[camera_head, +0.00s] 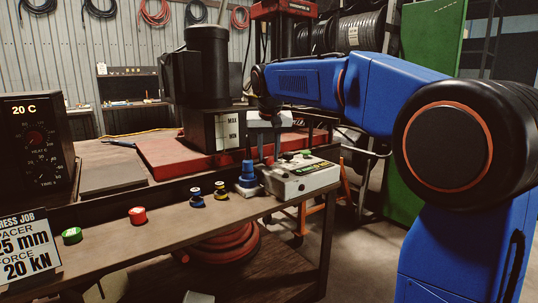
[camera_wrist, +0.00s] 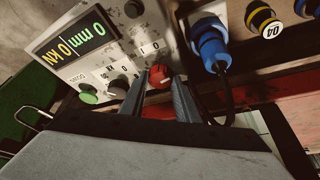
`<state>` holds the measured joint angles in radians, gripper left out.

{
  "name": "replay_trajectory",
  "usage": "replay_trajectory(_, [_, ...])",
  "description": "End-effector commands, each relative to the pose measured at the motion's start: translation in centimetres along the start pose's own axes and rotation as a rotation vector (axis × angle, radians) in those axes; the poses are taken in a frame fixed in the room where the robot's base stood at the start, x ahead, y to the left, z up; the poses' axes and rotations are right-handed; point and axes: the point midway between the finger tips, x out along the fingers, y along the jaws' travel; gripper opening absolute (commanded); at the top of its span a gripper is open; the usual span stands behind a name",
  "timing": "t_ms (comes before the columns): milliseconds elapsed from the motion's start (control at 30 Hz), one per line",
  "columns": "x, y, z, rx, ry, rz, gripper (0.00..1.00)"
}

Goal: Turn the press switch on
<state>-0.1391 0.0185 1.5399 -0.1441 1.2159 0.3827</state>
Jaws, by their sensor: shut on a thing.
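The press control box (camera_head: 300,180) is a pale, worn panel at the right end of the bench. In the wrist view the panel (camera_wrist: 152,42) has a lit display (camera_wrist: 75,35) reading 0 mm and 0 kN. A red rotary switch (camera_wrist: 160,76) sits near the panel's edge; I take it as the press switch, and cannot read its own position surely. My gripper (camera_wrist: 161,82) has its two dark fingers on either side of this red switch, shut on it. In the head view my gripper (camera_head: 268,152) reaches down over the box, and the switch is mostly hidden there.
Beside the switch are black knobs (camera_wrist: 118,88) and a green button (camera_wrist: 88,94). A blue connector (camera_wrist: 212,48) with a black cable stands close by. The black press column (camera_head: 208,75) stands behind.

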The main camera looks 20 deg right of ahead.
Motion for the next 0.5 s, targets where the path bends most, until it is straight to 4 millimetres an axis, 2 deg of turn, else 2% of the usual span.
replay_trajectory(500, [0.09, -0.46, -0.14, 0.451, 0.000, 0.189, 0.07])
